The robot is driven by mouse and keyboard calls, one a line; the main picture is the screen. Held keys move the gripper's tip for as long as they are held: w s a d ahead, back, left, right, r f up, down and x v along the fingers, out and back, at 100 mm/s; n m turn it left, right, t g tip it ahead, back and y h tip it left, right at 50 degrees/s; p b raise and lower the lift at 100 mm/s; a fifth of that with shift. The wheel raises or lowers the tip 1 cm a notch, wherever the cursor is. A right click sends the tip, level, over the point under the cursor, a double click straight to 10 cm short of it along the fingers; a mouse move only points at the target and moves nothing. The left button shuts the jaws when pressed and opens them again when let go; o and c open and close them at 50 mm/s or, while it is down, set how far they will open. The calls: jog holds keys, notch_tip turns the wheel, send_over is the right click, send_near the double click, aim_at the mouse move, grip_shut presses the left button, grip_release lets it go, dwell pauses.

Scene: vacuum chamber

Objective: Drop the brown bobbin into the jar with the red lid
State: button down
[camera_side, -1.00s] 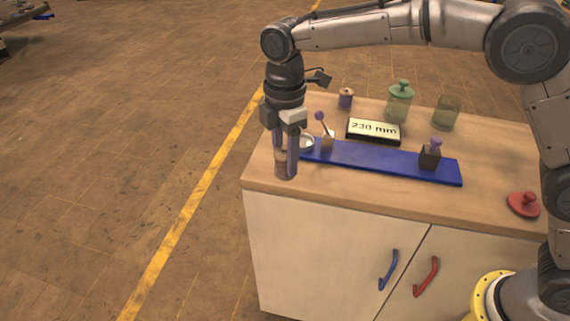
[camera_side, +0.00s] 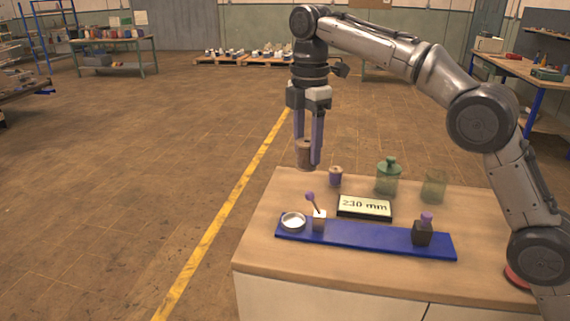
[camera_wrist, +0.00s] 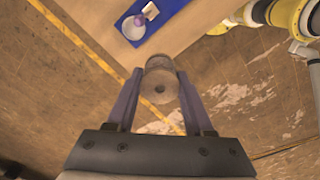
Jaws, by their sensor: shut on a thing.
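My gripper (camera_side: 308,158) is shut on the brown bobbin (camera_side: 304,153) and holds it in the air near the bench's back left corner. In the wrist view the bobbin (camera_wrist: 159,85) sits between the two purple fingers. A clear, greenish open jar (camera_side: 433,187) stands at the back right of the bench, with no lid on it. Beside it stands a jar with a green lid (camera_side: 387,178). A red lid (camera_side: 515,277) lies apart at the bench's right, mostly hidden behind my arm. No jar wears a red lid.
A second bobbin, with purple thread (camera_side: 335,176), stands left of the green-lidded jar. A display reading 230 mm (camera_side: 364,206) lies in front of the jars. A blue board (camera_side: 365,237) holds a white dish (camera_side: 292,221) and small blocks with purple knobs.

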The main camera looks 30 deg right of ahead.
jog(key=w+d, duration=0.3)
jog(key=d, duration=0.9)
send_over(434, 187)
jog(key=w+d, duration=0.1)
jog(key=d, duration=0.2)
notch_tip(434, 187, down, 15)
jog(key=shift+w, duration=0.2)
jog(key=shift+c, duration=1)
grip_release()
